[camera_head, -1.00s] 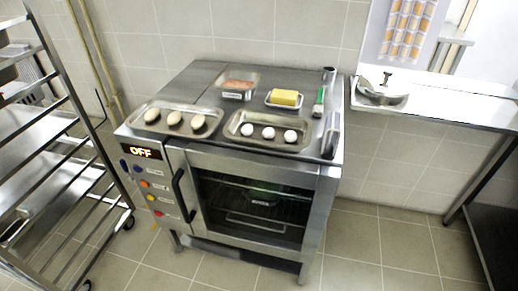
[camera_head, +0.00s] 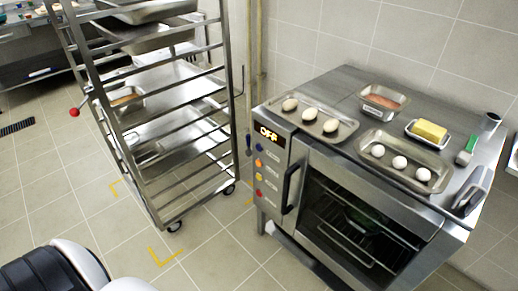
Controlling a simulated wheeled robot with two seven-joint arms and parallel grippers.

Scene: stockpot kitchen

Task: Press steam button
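The steel oven (camera_head: 345,170) stands at the right, with its glass door shut. Its control panel (camera_head: 271,165) is on the left of the front. The lit display (camera_head: 269,133) at the top reads OFF. Below it is a column of coloured buttons: a blue button (camera_head: 260,147), an orange button (camera_head: 258,162), a yellow-orange button (camera_head: 258,177) and a red button (camera_head: 259,192). Their small labels are too blurred to read, so I cannot tell which is steam. Neither of my grippers is in view, and nothing touches the panel.
A wheeled steel rack (camera_head: 165,110) with trays stands left of the oven. The floor before the panel is clear.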

